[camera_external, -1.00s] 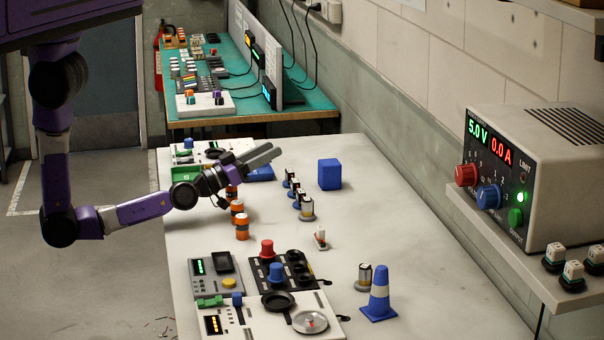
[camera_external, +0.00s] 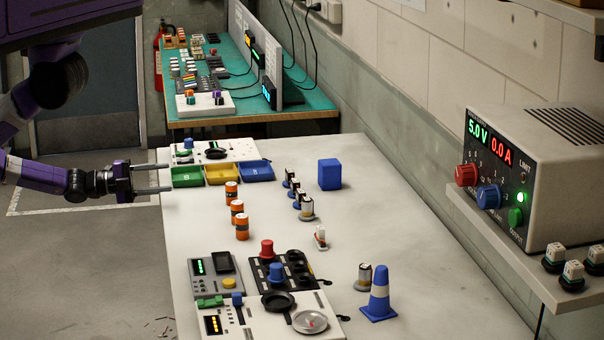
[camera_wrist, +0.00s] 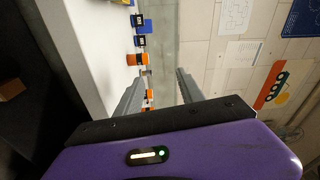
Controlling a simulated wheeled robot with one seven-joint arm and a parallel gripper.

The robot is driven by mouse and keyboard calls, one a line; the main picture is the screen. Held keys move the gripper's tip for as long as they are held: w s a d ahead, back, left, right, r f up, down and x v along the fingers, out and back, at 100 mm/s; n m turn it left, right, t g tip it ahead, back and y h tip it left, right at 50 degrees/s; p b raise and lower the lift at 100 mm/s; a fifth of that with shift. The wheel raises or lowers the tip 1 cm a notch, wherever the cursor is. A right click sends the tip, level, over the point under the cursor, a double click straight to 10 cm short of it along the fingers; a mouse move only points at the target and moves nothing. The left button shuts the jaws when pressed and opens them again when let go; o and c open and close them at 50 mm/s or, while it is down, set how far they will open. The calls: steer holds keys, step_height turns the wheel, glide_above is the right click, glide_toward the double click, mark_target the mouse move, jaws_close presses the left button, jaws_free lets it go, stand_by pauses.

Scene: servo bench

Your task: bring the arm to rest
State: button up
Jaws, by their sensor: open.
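My gripper (camera_external: 152,180) is open and empty at the far left edge of the white bench, its two fingers pointing right toward the bins. In the wrist view my gripper (camera_wrist: 160,92) shows two spread fingers with nothing held between them. My purple arm reaches in from the left side of the external view. The white bench (camera_external: 400,235) runs from the far left to the near right. I cannot tell how high the fingers are above its edge.
Green (camera_external: 187,177), yellow (camera_external: 222,173) and blue (camera_external: 256,171) bins stand close to my fingers. Orange cylinders (camera_external: 237,212) stand in a row nearby. A blue cube (camera_external: 329,174) and a blue cone (camera_external: 379,296) stand farther right.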

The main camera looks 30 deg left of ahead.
steer(key=s+f+n+t+y+b, duration=0.1)
steer(key=s+f+n+y+b, duration=0.1)
steer(key=s+n+y, duration=0.5)
steer(key=s+a+f+n+t+y+b, duration=0.1)
steer(key=s+n+y, duration=0.6)
steer(key=n, duration=1.2)
steer(key=shift+s+f+t+b, duration=0.4)
steer(key=shift+s+f+b, duration=0.15)
steer(key=shift+s+b, duration=0.5)
